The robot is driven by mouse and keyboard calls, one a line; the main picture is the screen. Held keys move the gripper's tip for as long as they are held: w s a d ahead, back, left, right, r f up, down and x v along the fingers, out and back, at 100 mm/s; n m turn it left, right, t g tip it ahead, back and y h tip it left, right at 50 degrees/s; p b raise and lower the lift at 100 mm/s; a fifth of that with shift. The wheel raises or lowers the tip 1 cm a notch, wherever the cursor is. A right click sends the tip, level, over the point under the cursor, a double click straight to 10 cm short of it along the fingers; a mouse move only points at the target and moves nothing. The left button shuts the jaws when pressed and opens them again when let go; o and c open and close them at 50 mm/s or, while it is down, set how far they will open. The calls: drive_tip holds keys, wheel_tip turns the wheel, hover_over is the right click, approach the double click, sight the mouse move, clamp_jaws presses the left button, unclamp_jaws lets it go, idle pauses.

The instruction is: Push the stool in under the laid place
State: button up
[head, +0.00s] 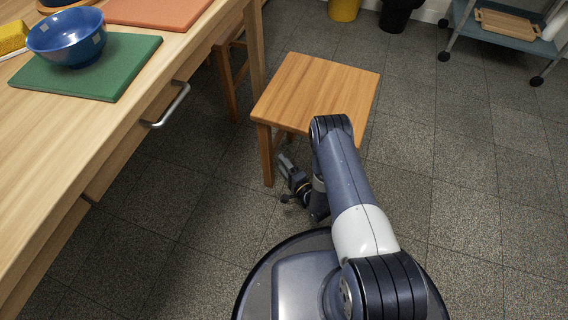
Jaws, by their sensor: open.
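A square wooden stool (315,88) stands upright on the floor in the middle of the head view, out to the right of the wooden table (90,150). On the table a green mat (128,70) bears a blue bowl (68,38) with pale square marks. An orange mat (160,10) lies farther back on the table, cut by the top edge. My gripper (284,180) is open and low, close to the stool's near front leg. I cannot tell whether it touches the stool. My arm hides the stool's near right part.
Another wooden stool (232,78) is partly under the table. A drawer handle (172,106) sticks out from the table's front. A yellow bin (344,9), a black bin (398,14) and a wheeled cart (500,38) stand at the back. The floor at right is clear.

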drive_tip(key=shift+b+x, duration=1.45)
drive_tip(key=shift+x, duration=2.3)
clamp_jaws()
